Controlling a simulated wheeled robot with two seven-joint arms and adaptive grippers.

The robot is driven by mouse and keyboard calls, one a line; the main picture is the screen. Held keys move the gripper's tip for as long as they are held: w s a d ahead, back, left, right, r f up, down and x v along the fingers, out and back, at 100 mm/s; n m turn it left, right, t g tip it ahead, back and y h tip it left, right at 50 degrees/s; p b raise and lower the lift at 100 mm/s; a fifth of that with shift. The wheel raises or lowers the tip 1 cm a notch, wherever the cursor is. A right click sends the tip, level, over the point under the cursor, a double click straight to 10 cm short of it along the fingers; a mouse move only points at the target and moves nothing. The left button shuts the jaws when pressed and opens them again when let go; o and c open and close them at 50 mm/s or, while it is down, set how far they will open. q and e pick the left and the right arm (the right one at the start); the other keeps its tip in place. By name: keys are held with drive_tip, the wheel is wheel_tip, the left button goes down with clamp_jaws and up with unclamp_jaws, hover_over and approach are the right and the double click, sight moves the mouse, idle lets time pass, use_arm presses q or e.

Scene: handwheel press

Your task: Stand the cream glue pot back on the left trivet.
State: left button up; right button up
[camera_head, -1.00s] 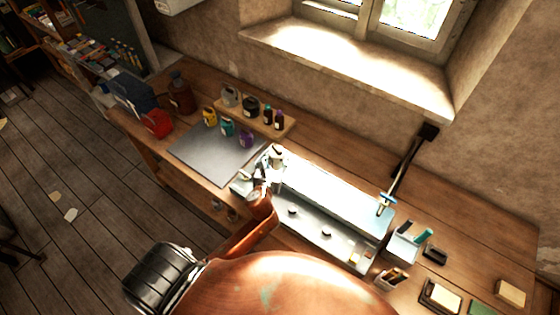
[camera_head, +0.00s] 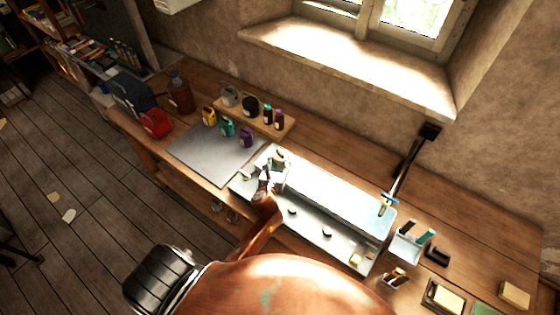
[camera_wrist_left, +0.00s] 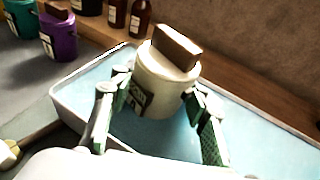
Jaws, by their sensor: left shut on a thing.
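The cream glue pot (camera_head: 280,157) is between the fingers of my left gripper (camera_head: 268,175), at the left end of a long pale blue tray. In the left wrist view the pot (camera_wrist_left: 166,80) has a dark label and a brown block on top. My left gripper (camera_wrist_left: 160,98) is shut on it, one green-padded finger on each side. The pot looks nearly upright over the tray; its base is partly hidden, so I cannot tell whether it touches. I cannot make out the left trivet for certain. My right gripper is not in view.
The long tray (camera_head: 345,195) has a pale front ledge with small dark discs (camera_head: 326,234). A grey mat (camera_head: 200,160) lies left, with coloured pots (camera_head: 228,127) and a wooden rack of bottles (camera_head: 286,131) behind. A pen holder (camera_head: 405,245) stands right.

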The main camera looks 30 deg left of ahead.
use_arm(q)
drive_tip(key=shift+f, duration=0.15)
drive_tip(key=o, duration=1.5)
drive_tip(key=shift+r, duration=0.25)
drive_tip(key=v, duration=1.2)
drive_tip(key=shift+f, duration=0.1)
